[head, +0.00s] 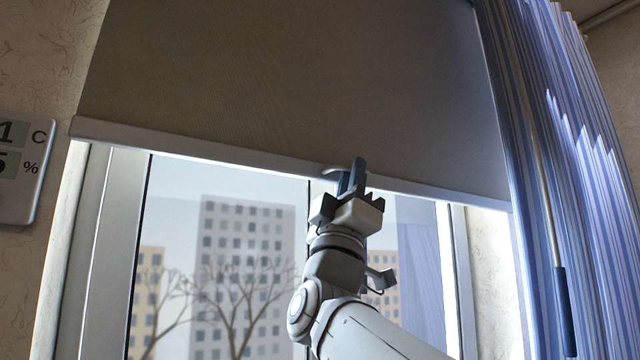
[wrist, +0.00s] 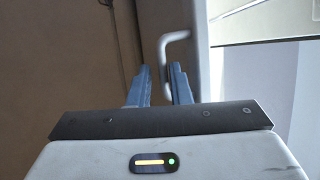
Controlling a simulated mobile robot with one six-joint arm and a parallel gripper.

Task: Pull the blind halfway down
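The blind (head: 290,80) is a dark grey-brown sheet over the upper window, with a pale bottom bar (head: 200,146). A small white pull handle (head: 332,171) sits on this bar near its middle. My gripper (head: 352,177) is raised to the bar, its blue fingers at the handle. In the wrist view the fingers of my gripper (wrist: 159,66) are apart, and the bent white handle (wrist: 175,38) reaches down between them. The handle lies close to the right finger, with a gap to the left one. Whether it touches the right finger is unclear.
A blue striped curtain (head: 580,150) hangs on the right, with a thin wand (head: 545,180) in front. A wall display (head: 22,170) is at the left. Below the bar is window glass (head: 220,215) showing buildings and bare trees.

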